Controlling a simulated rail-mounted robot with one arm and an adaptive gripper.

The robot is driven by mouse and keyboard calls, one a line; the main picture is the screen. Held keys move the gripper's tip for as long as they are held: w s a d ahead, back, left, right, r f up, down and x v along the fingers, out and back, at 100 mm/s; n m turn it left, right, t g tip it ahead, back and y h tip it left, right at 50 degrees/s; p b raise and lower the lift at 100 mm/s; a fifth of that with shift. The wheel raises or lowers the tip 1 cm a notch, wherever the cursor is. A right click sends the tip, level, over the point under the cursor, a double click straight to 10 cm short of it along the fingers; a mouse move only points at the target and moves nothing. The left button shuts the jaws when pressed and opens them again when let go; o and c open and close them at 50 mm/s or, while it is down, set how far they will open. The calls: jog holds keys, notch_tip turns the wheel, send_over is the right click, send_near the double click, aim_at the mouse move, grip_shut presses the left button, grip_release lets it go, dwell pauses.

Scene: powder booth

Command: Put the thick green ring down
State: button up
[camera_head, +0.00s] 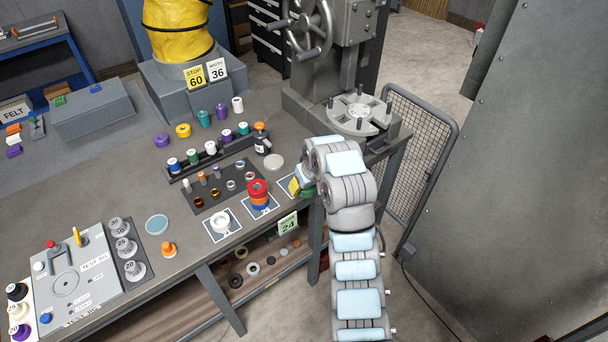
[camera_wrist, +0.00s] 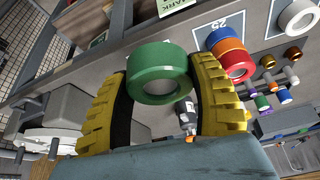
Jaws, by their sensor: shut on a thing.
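The thick green ring (camera_wrist: 155,60) is between the two yellow ribbed fingers of my gripper (camera_wrist: 163,72) in the wrist view. The fingers press on it from both sides. In the head view my gripper (camera_head: 299,187) is at the front right of the bench, over or beside a white-outlined dark square (camera_head: 284,182). A small part of the green ring (camera_head: 308,193) shows below the fingers; my wrist hides the rest. I cannot tell whether the ring touches the bench.
Left of my gripper, red, orange and blue rings (camera_head: 258,190) are stacked on an outlined square. A white ring (camera_head: 220,221) lies on another square. A grey press (camera_head: 345,100) stands behind my arm.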

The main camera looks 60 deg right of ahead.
jog(key=shift+s+a+r, duration=0.1)
jog(key=shift+a+r, duration=0.1)
jog(key=shift+r, duration=0.05)
jog(key=w+a+r+n+y+p, duration=0.2)
jog(key=w+a+n+p, duration=0.35)
jog(key=a, duration=0.55)
jog(key=w+a+r+n+y+p, duration=0.15)
jog(key=w+a+n+p, duration=0.35)
jog(key=a, duration=0.5)
jog(key=shift+n+t+y, duration=0.25)
jog(key=shift+t, duration=0.15)
jog(key=shift+w+d+f+b, duration=1.15)
jog(key=shift+w+f, duration=0.55)
jog(key=shift+w, duration=0.2)
jog(key=shift+w+d+f+b, duration=1.1)
jog(key=shift+w+f, duration=0.6)
jog(key=shift+w, duration=0.25)
jog(key=shift+w+d+f+b, duration=1.05)
jog(key=shift+w+f+b, duration=0.15)
jog(key=shift+w+f, duration=0.7)
jog(key=shift+f, duration=1.35)
